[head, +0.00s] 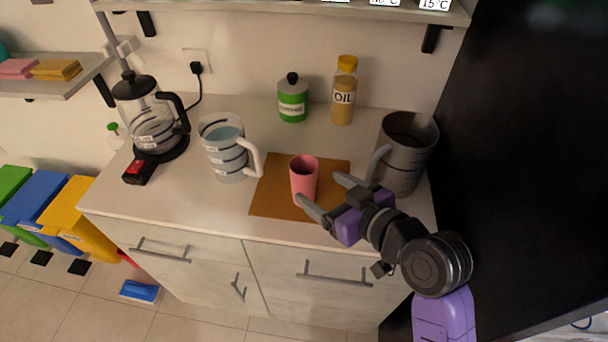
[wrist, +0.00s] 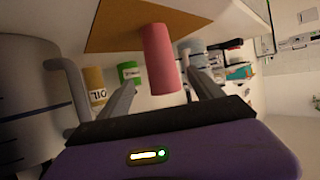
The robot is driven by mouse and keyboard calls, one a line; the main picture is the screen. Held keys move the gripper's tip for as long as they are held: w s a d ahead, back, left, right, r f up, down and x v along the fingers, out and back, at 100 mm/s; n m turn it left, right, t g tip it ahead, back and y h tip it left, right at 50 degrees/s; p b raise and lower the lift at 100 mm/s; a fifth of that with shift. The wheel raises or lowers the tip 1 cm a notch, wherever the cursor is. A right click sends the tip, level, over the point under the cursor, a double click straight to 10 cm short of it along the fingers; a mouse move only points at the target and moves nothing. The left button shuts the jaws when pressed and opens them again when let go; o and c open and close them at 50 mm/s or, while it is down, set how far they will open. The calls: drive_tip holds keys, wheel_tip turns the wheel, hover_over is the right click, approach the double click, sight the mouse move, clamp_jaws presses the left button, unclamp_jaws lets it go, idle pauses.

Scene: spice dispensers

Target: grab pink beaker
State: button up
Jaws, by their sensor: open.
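The pink beaker (head: 304,182) stands upright on a brown board (head: 270,202) on the counter in the head view. My gripper (head: 322,188) is open, just right of and in front of the beaker, with its two fingers apart. In the wrist view the pink beaker (wrist: 161,60) shows ahead of my gripper (wrist: 163,90), its rim end close to the gap between the fingertips. I cannot tell whether any finger touches it.
A large grey pitcher (head: 404,150) stands close to my gripper on the right. A striped jug (head: 226,150) and a glass kettle (head: 150,118) stand left. An oil bottle (head: 343,92) and a green jar (head: 292,100) stand behind. The counter's front left (head: 180,195) is free.

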sight(310, 183)
drive_tip(key=x, duration=0.7)
drive_tip(key=shift+a+f+p, duration=0.2)
drive_tip(key=shift+f+p, duration=0.05)
drive_tip(key=shift+p, duration=0.1)
drive_tip(key=shift+c, duration=0.3)
drive_tip(key=c, duration=1.5)
drive_tip(key=shift+c, duration=0.2)
drive_tip(key=shift+r, duration=0.15)
